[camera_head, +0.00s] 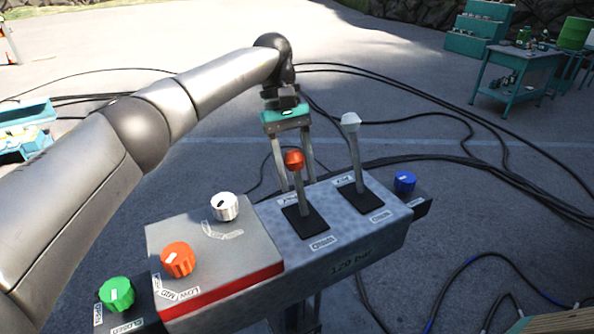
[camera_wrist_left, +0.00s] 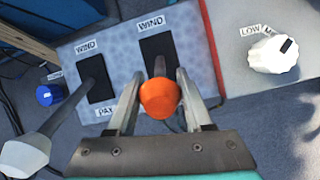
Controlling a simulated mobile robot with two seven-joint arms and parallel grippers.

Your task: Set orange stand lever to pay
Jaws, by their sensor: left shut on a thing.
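The orange stand lever has an orange knob (camera_head: 294,160) on a grey stem rising from a black slot plate (camera_head: 306,223) on the grey control box. My right gripper is out of view.
A grey-knobbed lever (camera_head: 350,122) stands close to the right; its slot has WIND and PAY labels in the wrist view. White (camera_head: 224,206), orange (camera_head: 178,260), green (camera_head: 116,294) and blue (camera_head: 405,181) dials surround the levers. Black cables (camera_head: 440,165) lie on the ground behind.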

